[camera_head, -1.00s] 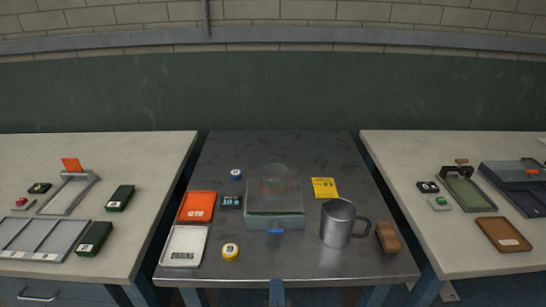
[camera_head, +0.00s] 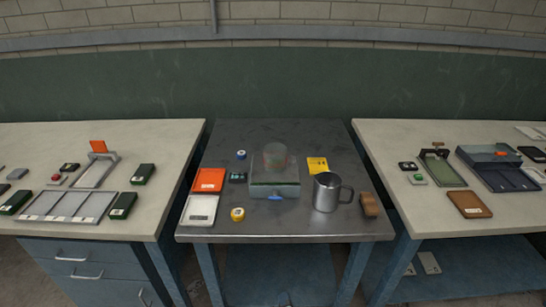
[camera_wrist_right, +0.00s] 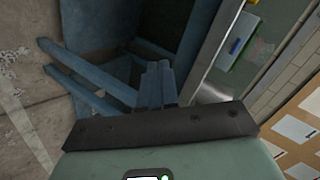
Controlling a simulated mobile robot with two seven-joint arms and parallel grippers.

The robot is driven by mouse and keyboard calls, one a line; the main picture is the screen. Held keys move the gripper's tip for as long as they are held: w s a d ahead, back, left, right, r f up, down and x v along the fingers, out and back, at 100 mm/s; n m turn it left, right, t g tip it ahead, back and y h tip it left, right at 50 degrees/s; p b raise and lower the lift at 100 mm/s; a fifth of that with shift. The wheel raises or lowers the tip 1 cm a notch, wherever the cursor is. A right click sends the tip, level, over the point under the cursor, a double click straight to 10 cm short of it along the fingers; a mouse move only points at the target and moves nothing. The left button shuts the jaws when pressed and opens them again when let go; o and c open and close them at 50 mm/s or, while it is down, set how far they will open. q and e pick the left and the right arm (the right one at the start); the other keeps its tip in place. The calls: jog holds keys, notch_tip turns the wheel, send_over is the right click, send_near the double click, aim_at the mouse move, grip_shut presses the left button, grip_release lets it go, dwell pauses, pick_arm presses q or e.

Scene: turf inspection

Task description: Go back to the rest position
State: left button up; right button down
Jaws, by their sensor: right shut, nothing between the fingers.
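My right gripper (camera_wrist_right: 157,66) shows in the right wrist view as blue fingers closed together, with nothing between them. It points down beside blue table framework and the bare floor, and it is clear of the table objects. In the head view I cannot make it out clearly. My left gripper is not in view.
The metal middle table (camera_head: 300,225) holds a scale with a clear cup (camera_head: 275,188), a steel mug (camera_head: 326,192), a brown block (camera_head: 368,204), an orange tray (camera_head: 209,180) and a white one (camera_head: 200,210). Pale tables stand left (camera_head: 160,185) and right (camera_head: 440,220), with narrow gaps between.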

jog(key=s+d+f+n+g+p, duration=0.2)
jog(key=s+d+f+g+p, duration=0.15)
jog(key=f, duration=0.35)
jog(key=s+d+f+n+g+p, duration=0.2)
jog(key=s+d+f+n+g, duration=0.15)
jog(key=f, duration=0.35)
pick_arm(q)
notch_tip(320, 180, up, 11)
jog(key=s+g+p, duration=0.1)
jog(key=p, duration=0.3)
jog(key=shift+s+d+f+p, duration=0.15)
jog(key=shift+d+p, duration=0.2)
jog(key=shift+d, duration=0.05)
pick_arm(e)
jog(key=s+d+f+n+g+y, duration=0.1)
jog(key=s+f+g, duration=0.2)
jog(key=s, duration=0.6)
jog(key=s+d+f+n+g+y, duration=0.1)
jog(key=s+f+g+y, duration=0.1)
jog(key=s, duration=0.6)
jog(key=shift+s+f+n+g, duration=0.35)
jog(key=shift+f+g, duration=0.35)
